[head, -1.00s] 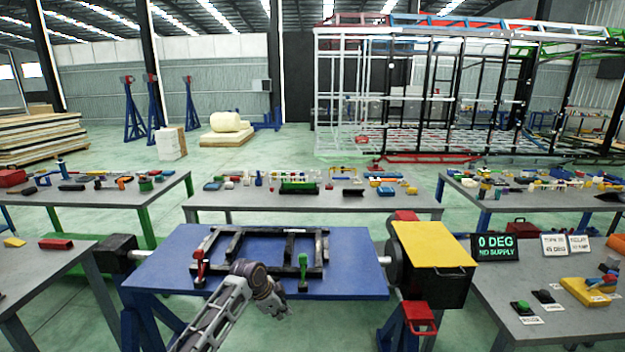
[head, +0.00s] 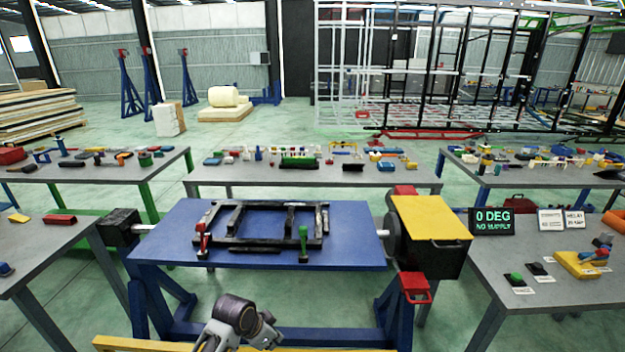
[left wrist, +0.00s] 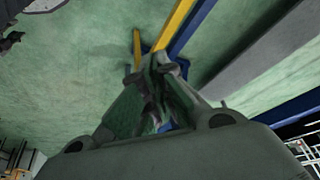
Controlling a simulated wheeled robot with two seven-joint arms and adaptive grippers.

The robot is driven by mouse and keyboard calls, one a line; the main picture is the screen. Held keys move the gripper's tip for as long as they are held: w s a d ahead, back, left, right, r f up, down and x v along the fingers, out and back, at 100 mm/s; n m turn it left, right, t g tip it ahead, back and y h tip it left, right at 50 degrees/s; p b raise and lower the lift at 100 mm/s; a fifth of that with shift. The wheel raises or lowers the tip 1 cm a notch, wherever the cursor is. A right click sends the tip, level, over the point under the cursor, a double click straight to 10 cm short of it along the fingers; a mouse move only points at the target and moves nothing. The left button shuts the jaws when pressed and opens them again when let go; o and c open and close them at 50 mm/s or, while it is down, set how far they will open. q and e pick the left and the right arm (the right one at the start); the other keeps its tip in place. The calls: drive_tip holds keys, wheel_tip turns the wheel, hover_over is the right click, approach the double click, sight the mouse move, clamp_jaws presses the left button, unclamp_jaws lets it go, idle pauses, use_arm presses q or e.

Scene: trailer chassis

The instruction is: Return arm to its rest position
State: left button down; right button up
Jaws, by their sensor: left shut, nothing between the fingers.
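My left gripper (head: 264,330) is low in front of the blue table, at the bottom of the head view. In the left wrist view its fingers (left wrist: 160,75) are closed together with nothing between them, over green floor. The blue table (head: 350,240) bears a black chassis frame (head: 265,243). A red-handled clamp (head: 202,240) is at the frame's left and a green-handled clamp (head: 303,240) at its right. The gripper is apart from the table and frame. My right gripper is not in view.
A yellow-topped box (head: 430,222) adjoins the table's right end. A yellow bar (head: 130,343) runs near the floor below the table. A grey bench (head: 525,325) with a green button (head: 518,279) stands at the right, another grey bench (head: 45,245) at the left. Green floor is open behind.

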use_arm(q)
drive_tip(key=s+a+r+n+y, duration=0.2)
drive_tip(key=s+a+n, duration=0.3)
drive_tip(key=s, duration=0.5)
drive_tip(key=s+a+r+n+y, duration=0.1)
drive_tip(key=s+a+r+n, duration=0.15)
drive_tip(key=s+a, duration=0.55)
drive_tip(key=s+d+f+g+b, duration=0.1)
drive_tip(key=s+f, duration=0.1)
drive_tip(key=f, duration=1.6)
drive_tip(key=s+d+f+b, duration=0.1)
drive_tip(key=s+f, duration=0.1)
drive_tip(key=f, duration=1.5)
drive_tip(key=s+a+f+b, duration=0.1)
drive_tip(key=s+a+f, duration=0.1)
drive_tip(key=s+f, duration=0.9)
drive_tip(key=s+a+f+g+b, duration=0.1)
drive_tip(key=s+a+f, duration=0.1)
drive_tip(key=s+f, duration=0.9)
drive_tip(key=shift+s+f, duration=0.3)
drive_tip(key=shift+w, duration=0.1)
